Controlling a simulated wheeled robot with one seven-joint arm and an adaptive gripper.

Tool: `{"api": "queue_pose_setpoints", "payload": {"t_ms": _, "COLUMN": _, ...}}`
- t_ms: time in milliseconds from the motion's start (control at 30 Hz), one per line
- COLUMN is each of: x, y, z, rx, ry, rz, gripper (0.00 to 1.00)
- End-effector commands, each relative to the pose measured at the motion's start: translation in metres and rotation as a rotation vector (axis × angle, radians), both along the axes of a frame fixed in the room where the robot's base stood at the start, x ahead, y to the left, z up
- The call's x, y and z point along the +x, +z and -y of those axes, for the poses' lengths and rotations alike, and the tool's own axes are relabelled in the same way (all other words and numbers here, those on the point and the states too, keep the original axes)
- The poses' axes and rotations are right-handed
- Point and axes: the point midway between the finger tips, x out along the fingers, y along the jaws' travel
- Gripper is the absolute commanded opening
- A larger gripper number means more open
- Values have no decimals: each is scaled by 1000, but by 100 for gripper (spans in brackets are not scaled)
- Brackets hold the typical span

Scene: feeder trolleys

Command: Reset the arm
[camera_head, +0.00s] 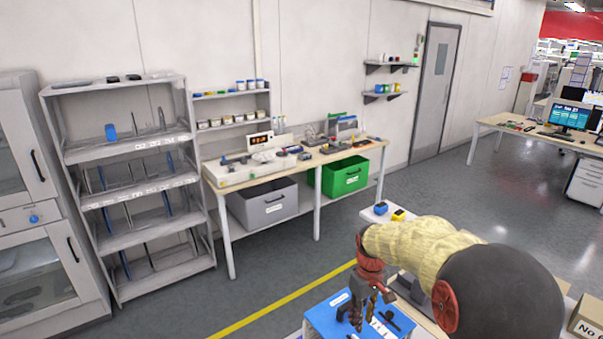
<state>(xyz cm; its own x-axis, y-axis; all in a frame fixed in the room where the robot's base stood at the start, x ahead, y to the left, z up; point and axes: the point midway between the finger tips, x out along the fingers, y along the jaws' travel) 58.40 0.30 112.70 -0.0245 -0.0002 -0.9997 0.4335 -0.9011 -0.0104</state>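My arm reaches in from the lower right, with a yellowish cover and a black link with red caps. My gripper (357,312) points down at the bottom of the view, over a blue surface (322,316) with white labels. Its dark fingers look a little apart, but they are small and overlap dark shapes, so I cannot tell whether they are open or shut. I see nothing clearly held.
A workbench (308,164) with small equipment stands against the wall, a grey bin (266,208) and a green bin (345,176) under it. A shelving rack (128,193) is at left. Boxes (588,318) lie at lower right. The floor between is clear, with a yellow line (280,303).

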Motion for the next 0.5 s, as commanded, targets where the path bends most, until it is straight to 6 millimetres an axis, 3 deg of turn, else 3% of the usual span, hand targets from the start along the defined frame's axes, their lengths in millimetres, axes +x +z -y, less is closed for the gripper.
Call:
{"api": "queue_pose_setpoints", "payload": {"t_ms": 33, "x": -16, "y": -6, "z": 0, "rx": -1, "ry": -39, "rz": -23, "gripper": 25}}
{"api": "queue_pose_setpoints", "payload": {"t_ms": 133, "x": -41, "y": 2, "z": 0, "rx": -4, "ry": -115, "rz": -24, "gripper": 25}}
{"api": "queue_pose_setpoints", "payload": {"t_ms": 500, "x": -141, "y": 46, "z": 1, "rx": 5, "ry": -332, "rz": 77, "gripper": 25}}
